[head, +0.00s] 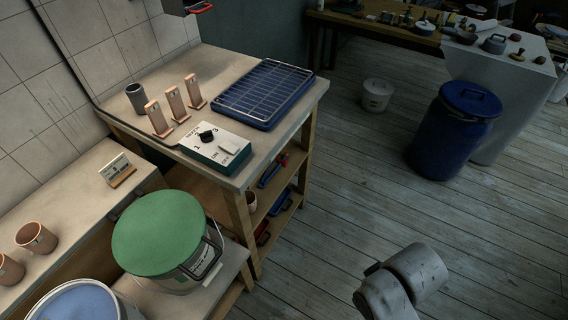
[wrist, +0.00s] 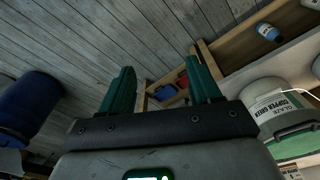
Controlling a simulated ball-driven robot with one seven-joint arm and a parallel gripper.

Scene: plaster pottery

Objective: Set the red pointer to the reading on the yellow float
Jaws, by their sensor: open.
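I cannot make out a red pointer or a yellow float in either view. My gripper (wrist: 161,65) shows in the wrist view with its two teal fingers apart and nothing between them. It hangs over the plank floor, with the shelves beyond its fingertips. The gripper's fingers are not visible in the head view.
A control box (head: 216,146) with a black knob and a blue tray (head: 263,95) with a wire rack stand on the workbench. A green-lidded bucket (head: 157,235) stands in front, a blue barrel (head: 452,130) at right. The floor (head: 350,190) between is clear.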

